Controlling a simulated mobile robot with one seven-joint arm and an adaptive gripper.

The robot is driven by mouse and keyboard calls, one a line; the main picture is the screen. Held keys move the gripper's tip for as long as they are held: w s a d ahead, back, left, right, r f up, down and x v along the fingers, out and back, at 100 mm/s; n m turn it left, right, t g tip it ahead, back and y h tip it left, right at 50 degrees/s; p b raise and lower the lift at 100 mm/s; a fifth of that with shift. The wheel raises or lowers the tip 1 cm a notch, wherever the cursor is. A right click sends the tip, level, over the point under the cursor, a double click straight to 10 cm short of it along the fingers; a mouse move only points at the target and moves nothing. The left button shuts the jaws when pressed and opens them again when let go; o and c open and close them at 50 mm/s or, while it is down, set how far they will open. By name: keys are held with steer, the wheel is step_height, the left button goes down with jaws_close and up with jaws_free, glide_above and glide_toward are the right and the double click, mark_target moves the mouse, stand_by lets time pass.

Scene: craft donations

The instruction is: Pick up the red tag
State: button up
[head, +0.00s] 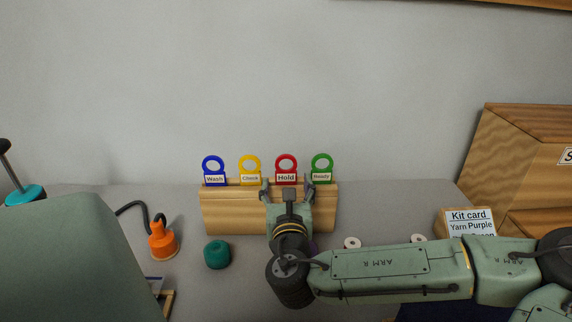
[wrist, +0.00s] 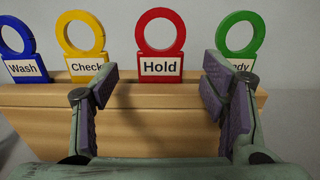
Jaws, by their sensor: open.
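The red tag (head: 286,168) has a ring top and a label reading "Hold". It stands upright in a wooden rack (head: 225,211), third from the left. In the wrist view the red tag (wrist: 160,48) stands between my two open fingers but beyond them, with clear space on both sides. My gripper (head: 287,187) is open and empty, at the front of the rack. It also fills the lower part of the wrist view (wrist: 158,88). The right finger covers part of the green tag (wrist: 240,38), and the left finger overlaps the yellow tag's lower edge.
A blue "Wash" tag (head: 213,169) and a yellow "Check" tag (head: 249,169) stand left of the red one; the green "Ready" tag (head: 321,168) is close on its right. A teal spool (head: 217,255) and an orange tool (head: 162,241) lie left. A kit card (head: 468,222) stands right.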

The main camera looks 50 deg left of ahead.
mark_target(286, 175)
steer(key=p+x, duration=0.1)
steer(key=x, duration=0.4)
steer(key=shift+c, duration=0.4)
steer(key=c, duration=0.8)
steer(key=shift+r, duration=0.1)
steer(key=shift+c, duration=0.2)
